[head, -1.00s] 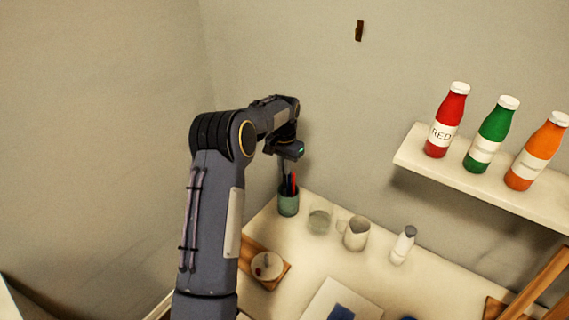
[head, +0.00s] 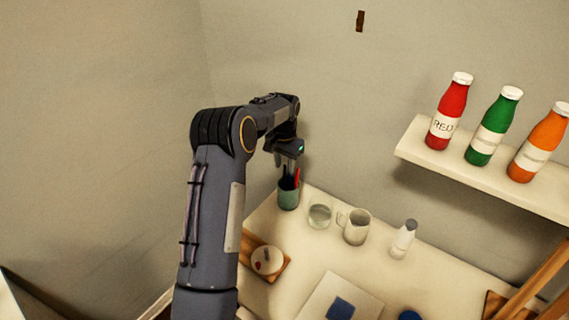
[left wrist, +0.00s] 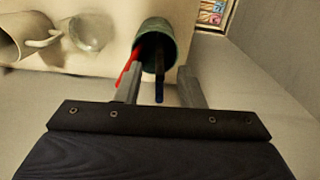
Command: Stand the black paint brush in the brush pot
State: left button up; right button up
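The green brush pot (head: 288,198) stands upright at the table's back left corner; its mouth faces the camera in the left wrist view (left wrist: 171,28). A dark, black-looking brush (left wrist: 159,58) stands in the pot, with blue at its near end. I cannot tell whether the blue belongs to it or to a second brush. A red brush (left wrist: 127,70) leans in the pot beside it. My left gripper (left wrist: 159,72) is above the pot, its fingers apart on either side of the dark brush, with gaps showing. It also shows in the head view (head: 290,164). My right gripper is out of view.
A glass (head: 319,216), a pale mug (head: 356,228) and a white bottle (head: 403,240) stand right of the pot. A round dish (head: 266,260) sits on a wooden board. A wall shelf (head: 480,184) holds red, green and orange bottles. Walls are close behind the pot.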

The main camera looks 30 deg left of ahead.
pick_arm(q)
jog(key=shift+r+b, duration=0.45)
jog(key=shift+r, duration=3.5)
jog(key=s+d+r+n+t+h, duration=0.1)
jog(key=s+d+r, duration=0.2)
jog(key=s+r, duration=0.35)
jog(key=s+d+r+t+h, duration=0.1)
jog(key=s+d+r+t, duration=0.2)
jog(key=s, duration=0.7)
jog(key=s+d+f+h, duration=0.1)
jog(key=s+d+f, duration=0.1)
jog(key=s+d, duration=0.4)
jog(key=s+d+f+n+t, duration=0.1)
jog(key=s+d+f, duration=0.2)
jog(key=s, duration=1.1)
jog(key=d, duration=0.2)
jog(key=shift+d+h, duration=0.35)
jog(key=shift+h, duration=0.05)
